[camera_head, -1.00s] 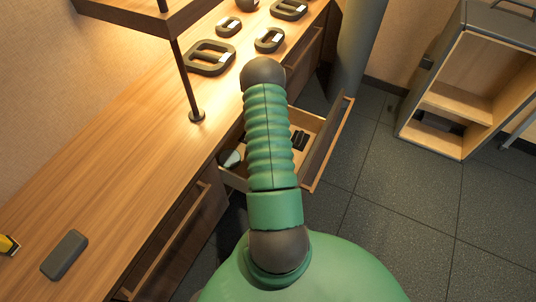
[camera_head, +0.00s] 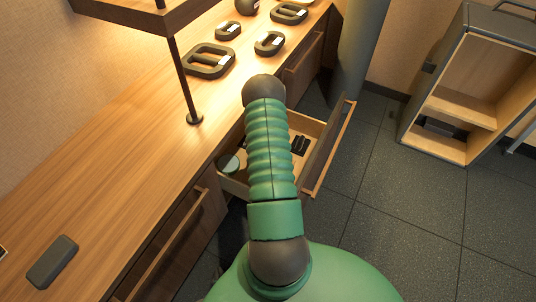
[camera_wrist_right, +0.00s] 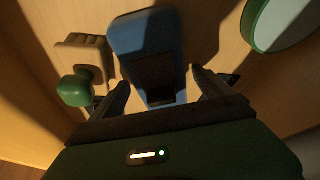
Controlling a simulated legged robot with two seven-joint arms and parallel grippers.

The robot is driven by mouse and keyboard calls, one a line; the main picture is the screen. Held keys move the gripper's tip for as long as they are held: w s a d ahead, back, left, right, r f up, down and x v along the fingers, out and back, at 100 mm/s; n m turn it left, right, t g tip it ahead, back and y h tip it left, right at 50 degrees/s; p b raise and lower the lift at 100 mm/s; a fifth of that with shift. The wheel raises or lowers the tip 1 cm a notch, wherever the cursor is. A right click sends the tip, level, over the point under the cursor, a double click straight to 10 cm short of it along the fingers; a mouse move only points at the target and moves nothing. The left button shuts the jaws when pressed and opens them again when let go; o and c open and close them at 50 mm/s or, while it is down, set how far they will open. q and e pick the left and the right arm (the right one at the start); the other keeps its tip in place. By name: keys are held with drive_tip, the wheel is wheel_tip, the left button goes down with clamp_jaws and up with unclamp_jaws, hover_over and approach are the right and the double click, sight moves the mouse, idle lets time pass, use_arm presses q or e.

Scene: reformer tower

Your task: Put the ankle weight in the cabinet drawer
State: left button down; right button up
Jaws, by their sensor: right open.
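The open cabinet drawer (camera_head: 325,150) juts out below the wooden counter, partly hidden behind my green ridged part. In the right wrist view, a blue padded piece with a black patch (camera_wrist_right: 145,38), which looks like the ankle weight, lies on a pale wooden surface, seemingly inside the drawer. My right gripper (camera_wrist_right: 162,90) is open, with its fingers on either side of the black end. I cannot tell whether they touch it. My left gripper is in neither view.
Several dark looped handles (camera_head: 209,60) and a grey block (camera_head: 52,262) sit on the counter. An open cabinet (camera_head: 470,90) stands right.

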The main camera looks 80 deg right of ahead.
drive_tip(key=shift+r, duration=0.1)
drive_tip(key=p+v, duration=0.6)
drive_tip(key=v, duration=0.5)
drive_tip(key=shift+p, duration=0.35)
drive_tip(key=shift+a+r, duration=0.2)
drive_tip(key=shift+r, duration=0.15)
